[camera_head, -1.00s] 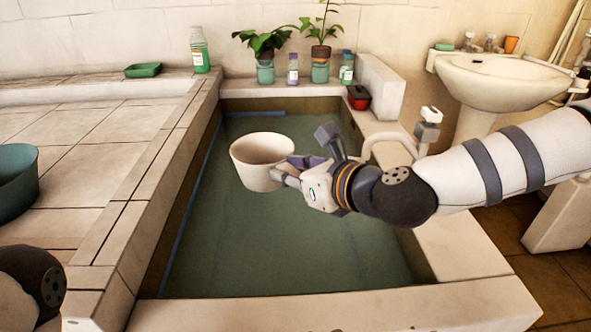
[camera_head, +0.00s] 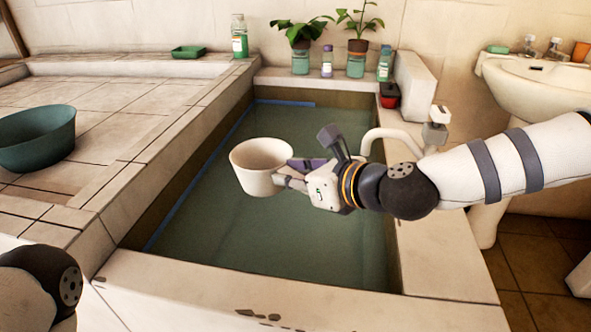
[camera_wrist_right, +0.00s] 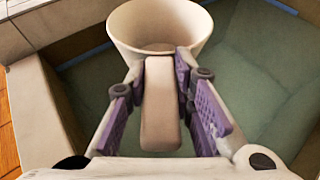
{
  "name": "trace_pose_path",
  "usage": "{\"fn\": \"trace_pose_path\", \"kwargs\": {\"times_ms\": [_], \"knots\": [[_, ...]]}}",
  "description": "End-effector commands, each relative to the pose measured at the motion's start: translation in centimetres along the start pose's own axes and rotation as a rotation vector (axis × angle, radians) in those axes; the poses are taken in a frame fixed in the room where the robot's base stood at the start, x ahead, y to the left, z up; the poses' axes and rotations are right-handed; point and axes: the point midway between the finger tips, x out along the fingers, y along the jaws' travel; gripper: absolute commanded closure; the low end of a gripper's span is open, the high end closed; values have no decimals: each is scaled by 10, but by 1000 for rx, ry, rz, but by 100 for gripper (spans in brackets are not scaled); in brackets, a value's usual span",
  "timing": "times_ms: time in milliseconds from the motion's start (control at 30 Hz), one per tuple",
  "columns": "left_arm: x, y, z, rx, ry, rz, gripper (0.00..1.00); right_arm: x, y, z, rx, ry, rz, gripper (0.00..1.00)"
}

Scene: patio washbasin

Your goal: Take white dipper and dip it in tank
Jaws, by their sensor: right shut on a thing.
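The white dipper (camera_head: 259,165) is a cream-white cup with a thick handle. My right gripper (camera_head: 290,174) is shut on its handle and holds it upright over the tank. In the right wrist view the dipper's bowl (camera_wrist_right: 160,30) is ahead, empty inside, and its handle (camera_wrist_right: 161,105) lies between the purple finger pads of the right gripper (camera_wrist_right: 163,90). The tank (camera_head: 330,290) is a tiled basin of green water (camera_head: 250,235). Whether the dipper's bottom touches the water I cannot tell.
A green basin (camera_head: 38,140) stands on the tiled ledge at left. Potted plants, bottles and a red box (camera_head: 390,95) line the tank's far end. A white faucet (camera_head: 385,140) rises at its right edge. A washbasin (camera_head: 545,85) is at far right.

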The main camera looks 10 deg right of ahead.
Motion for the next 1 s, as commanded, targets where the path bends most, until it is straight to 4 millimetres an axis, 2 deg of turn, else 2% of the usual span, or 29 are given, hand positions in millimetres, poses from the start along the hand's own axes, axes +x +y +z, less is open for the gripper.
{"fn": "trace_pose_path", "kwargs": {"times_ms": [67, 233, 300, 400, 800, 1000], "knots": [[-12, 0, -4, -1, 26, 1, 60, 1, 0, 2, -11, 40, -4, 100], [-30, 0, -9, -2, 66, 3, 60, 16, 0, -27, -19, 216, -7, 100], [-8, 0, -3, -2, 18, 1, 60, 27, 0, -60, 2, 234, -1, 100], [11, 0, 3, 0, -22, -1, 60, 37, 0, -84, 4, 237, 0, 100], [73, -1, 12, 2, -125, -5, 60, 70, -1, -155, 0, 229, -2, 100], [92, -1, 12, 1, -151, -6, 60, 81, -1, -178, -2, 224, -3, 100]]}}
